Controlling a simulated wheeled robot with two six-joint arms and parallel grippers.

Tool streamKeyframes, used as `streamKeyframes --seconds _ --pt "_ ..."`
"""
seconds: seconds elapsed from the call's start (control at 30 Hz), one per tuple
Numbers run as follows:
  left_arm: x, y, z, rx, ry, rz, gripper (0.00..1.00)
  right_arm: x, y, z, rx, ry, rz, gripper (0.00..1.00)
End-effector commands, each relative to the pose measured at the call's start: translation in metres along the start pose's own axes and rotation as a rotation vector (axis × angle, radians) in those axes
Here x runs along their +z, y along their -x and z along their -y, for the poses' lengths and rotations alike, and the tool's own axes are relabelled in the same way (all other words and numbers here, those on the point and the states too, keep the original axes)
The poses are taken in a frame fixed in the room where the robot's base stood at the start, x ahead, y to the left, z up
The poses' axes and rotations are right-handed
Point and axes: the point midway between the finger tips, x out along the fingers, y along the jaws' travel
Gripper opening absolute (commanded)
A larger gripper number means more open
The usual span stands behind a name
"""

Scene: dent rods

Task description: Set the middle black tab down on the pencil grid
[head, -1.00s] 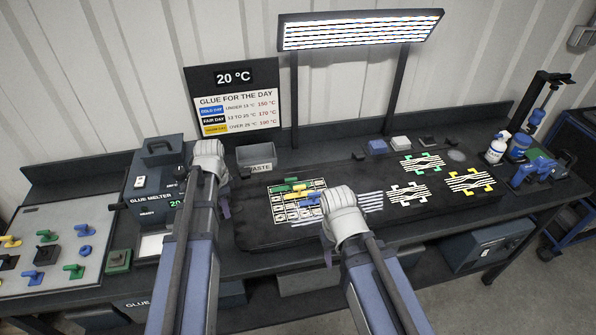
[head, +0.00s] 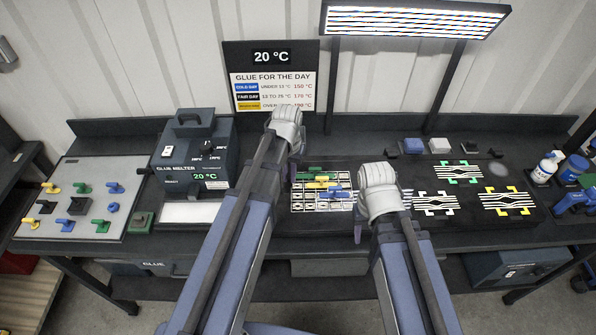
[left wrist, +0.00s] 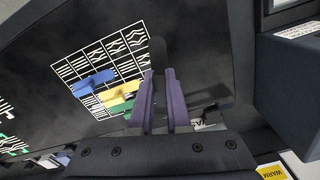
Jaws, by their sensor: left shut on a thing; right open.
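In the left wrist view a dark, narrow piece, seemingly the black tab (left wrist: 157,50), sticks out beyond the fingers of my left gripper (left wrist: 160,72), which is shut on it. The pencil grid (left wrist: 128,38) is a white-lined grid of small symbols on a dark mat, beside the held piece. Blue (left wrist: 92,83), yellow (left wrist: 118,96) and green tabs lie on it. In the head view my left gripper (head: 291,172) is at the left edge of the grid (head: 322,206), mostly hidden by its wrist. My right gripper (head: 358,232) is right of the grid, its jaws largely hidden.
A tab board (head: 132,170) with several coloured tabs is at the left, next to the glue melter (head: 190,165). Striped patterns (head: 460,172) with coloured tabs lie on the mat at the right. A lamp (head: 415,18) stands behind.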

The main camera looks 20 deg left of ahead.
Motion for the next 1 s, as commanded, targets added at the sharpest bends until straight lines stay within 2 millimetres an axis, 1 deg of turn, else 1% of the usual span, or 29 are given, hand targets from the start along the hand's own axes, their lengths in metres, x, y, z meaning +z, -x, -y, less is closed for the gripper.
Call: streamKeyframes --seconds 0.03,0.1,0.2,0.3,0.67,0.87,1.0 --pt "0.0 0.005 -0.008 0.0 0.061 0.0 0.0 0.0 0.005 0.0 0.0 0.0 0.0 0.5" --pt "0.001 0.007 -0.015 0.0 0.141 0.0 0.0 0.0 0.007 -0.001 0.0 0.0 0.0 0.5" --pt "0.001 0.008 -0.022 0.0 0.222 0.0 0.0 0.001 0.008 -0.001 0.0 0.0 0.0 0.5" --pt "0.001 0.009 -0.026 0.0 0.267 0.0 0.0 0.001 0.009 -0.001 0.0 0.0 0.0 0.5" --pt "0.001 0.005 -0.026 0.0 0.284 0.0 0.0 0.0 0.005 -0.001 0.0 0.0 0.0 0.5" --pt "0.001 -0.007 -0.026 0.0 0.283 0.0 0.0 0.0 -0.007 0.001 0.0 0.0 0.0 0.5" --pt "0.001 -0.02 -0.026 0.0 0.283 0.0 0.0 -0.001 -0.019 0.002 0.0 -0.001 0.0 0.5"
